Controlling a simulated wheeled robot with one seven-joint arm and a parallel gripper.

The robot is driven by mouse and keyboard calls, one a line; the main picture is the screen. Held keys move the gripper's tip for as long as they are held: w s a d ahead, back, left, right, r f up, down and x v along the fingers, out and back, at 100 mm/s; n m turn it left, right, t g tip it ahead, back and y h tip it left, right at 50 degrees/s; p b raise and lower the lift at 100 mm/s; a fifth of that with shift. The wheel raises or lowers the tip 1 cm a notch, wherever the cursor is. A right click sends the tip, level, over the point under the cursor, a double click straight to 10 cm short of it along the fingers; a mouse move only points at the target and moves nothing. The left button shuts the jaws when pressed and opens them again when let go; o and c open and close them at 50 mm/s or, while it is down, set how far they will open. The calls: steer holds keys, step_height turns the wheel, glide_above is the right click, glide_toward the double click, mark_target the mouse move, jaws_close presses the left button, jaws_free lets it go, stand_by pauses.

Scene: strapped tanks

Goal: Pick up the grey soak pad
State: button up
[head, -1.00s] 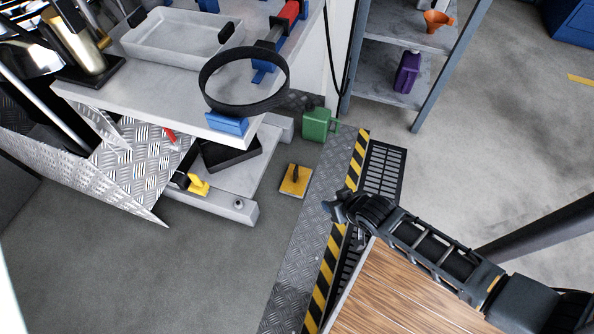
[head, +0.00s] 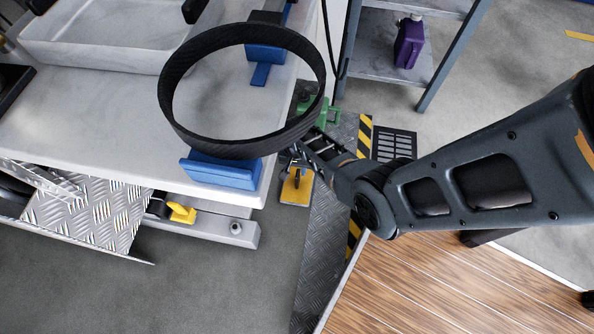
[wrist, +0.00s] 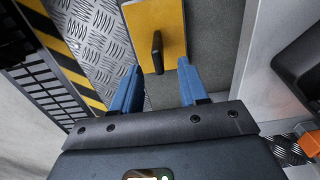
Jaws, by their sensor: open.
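A flat square yellow-orange pad (head: 292,196) with an upright dark grip lies on the floor beside the workbench; no clearly grey pad shows. In the wrist view the pad (wrist: 140,28) fills the top middle, with its dark grip (wrist: 157,52) standing between and just ahead of the fingertips. My gripper (wrist: 158,66) is open, with two blue fingers spread either side of the grip and nothing held. In the head view my arm and the bench strap partly hide my gripper, which is over the pad's far part. Its height above the pad is hard to judge.
A black ring strap (head: 178,118) and a blue block (head: 220,170) sit at the bench edge, close left of my arm. A green can (head: 329,116) stands behind the pad. A metal tread plate (head: 322,245) and striped edging lie to the right.

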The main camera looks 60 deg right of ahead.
mark_target(298, 173)
steer(key=shift+d+f+b, duration=0.25)
steer(key=shift+f+b, duration=0.85)
steer(key=shift+f, duration=0.5)
steer(key=shift+d+f+b, duration=0.2)
steer(key=shift+f+b, duration=0.85)
steer(key=shift+f, duration=0.5)
steer(key=shift+s, duration=0.1)
steer(key=shift+c, duration=0.4)
jaws_close()
